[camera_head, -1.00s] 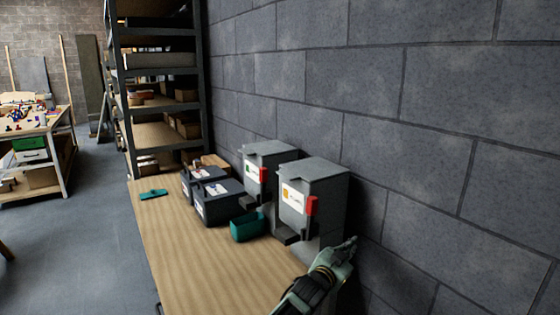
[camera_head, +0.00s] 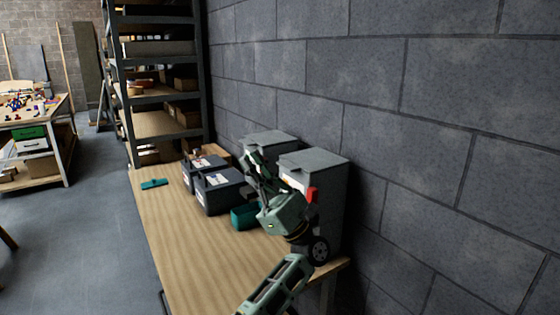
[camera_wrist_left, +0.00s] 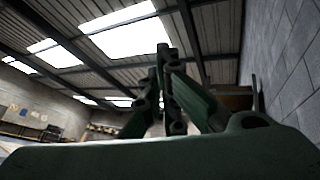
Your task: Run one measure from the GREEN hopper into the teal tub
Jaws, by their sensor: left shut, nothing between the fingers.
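Two grey hoppers stand against the wall in the head view. The farther one (camera_head: 272,138) showed a green label and red lever earlier; my gripper and arm now hide most of its front. The nearer hopper (camera_head: 318,160) has an orange label, now mostly covered, and a red lever (camera_head: 312,195). The teal tub (camera_head: 237,217) sits on the bench below the hoppers, partly behind my arm. My left gripper (camera_head: 252,160) is shut and empty, raised in front of the farther hopper; I cannot tell if it touches. Its fingers also show in the left wrist view (camera_wrist_left: 167,58). My right gripper is out of view.
Two dark bins (camera_head: 218,192) stand left of the tub on the wooden bench (camera_head: 190,255). A flat teal piece (camera_head: 154,184) lies near the bench's left edge. The block wall (camera_head: 400,130) closes off the right side. The front of the bench is clear.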

